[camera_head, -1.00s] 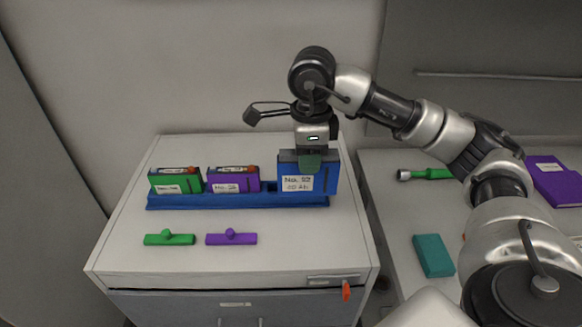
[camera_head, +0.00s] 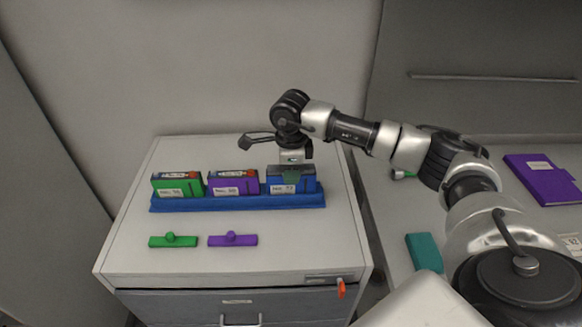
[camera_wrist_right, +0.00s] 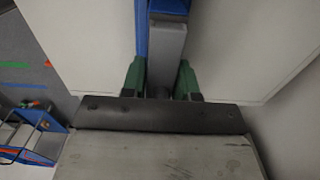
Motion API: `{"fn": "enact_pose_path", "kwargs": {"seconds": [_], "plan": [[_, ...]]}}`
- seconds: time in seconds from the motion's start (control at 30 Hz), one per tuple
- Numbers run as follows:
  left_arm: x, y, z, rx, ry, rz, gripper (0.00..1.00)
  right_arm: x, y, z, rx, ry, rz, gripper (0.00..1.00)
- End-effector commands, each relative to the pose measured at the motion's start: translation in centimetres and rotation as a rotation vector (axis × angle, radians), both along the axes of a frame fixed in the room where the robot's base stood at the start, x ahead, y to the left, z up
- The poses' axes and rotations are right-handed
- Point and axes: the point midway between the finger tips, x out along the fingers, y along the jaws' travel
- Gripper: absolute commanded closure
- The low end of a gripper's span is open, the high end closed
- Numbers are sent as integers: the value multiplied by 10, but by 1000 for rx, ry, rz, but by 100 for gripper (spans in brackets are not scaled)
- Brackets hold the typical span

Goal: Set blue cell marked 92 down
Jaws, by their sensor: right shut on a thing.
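The blue cell marked 92 (camera_head: 303,186) stands upright in the right-end place of the blue rack (camera_head: 235,203), its lower part hidden behind the rack's front wall. Its top is about level with the neighbouring cells. My right gripper (camera_head: 291,174) comes down from above and is shut on the cell's top. In the right wrist view the green fingertips (camera_wrist_right: 162,78) lie on both sides of the cell's grey top (camera_wrist_right: 165,50). A green cell (camera_head: 176,184) and a purple cell (camera_head: 233,182) stand in the rack to the left. My left gripper is out of view.
A green bar with a knob (camera_head: 172,240) and a purple one (camera_head: 232,240) lie in front of the rack on the white cabinet top (camera_head: 300,240). A teal block (camera_head: 424,251) and a purple binder (camera_head: 542,178) lie on the right-hand surface. The cabinet top's front right is clear.

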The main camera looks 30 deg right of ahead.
Motion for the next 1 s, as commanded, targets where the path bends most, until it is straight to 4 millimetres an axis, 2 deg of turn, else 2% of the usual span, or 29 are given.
{"fn": "enact_pose_path", "kwargs": {"seconds": [0.23, 0.27, 0.4, 0.77, 0.87, 1.0], "plan": [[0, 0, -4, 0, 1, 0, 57, 1, 0, -2, 1, -4, 0, 100], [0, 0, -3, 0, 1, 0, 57, 0, 0, -2, 1, -1, 0, 66], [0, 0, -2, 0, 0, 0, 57, 0, 0, -2, 1, -1, -1, 45], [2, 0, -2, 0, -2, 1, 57, 1, 0, 3, 1, -3, -1, 45], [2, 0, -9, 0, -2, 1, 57, 1, 0, 15, 3, -5, -2, 45], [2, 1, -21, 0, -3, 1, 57, 1, 0, 44, 2, -8, 0, 45]]}}
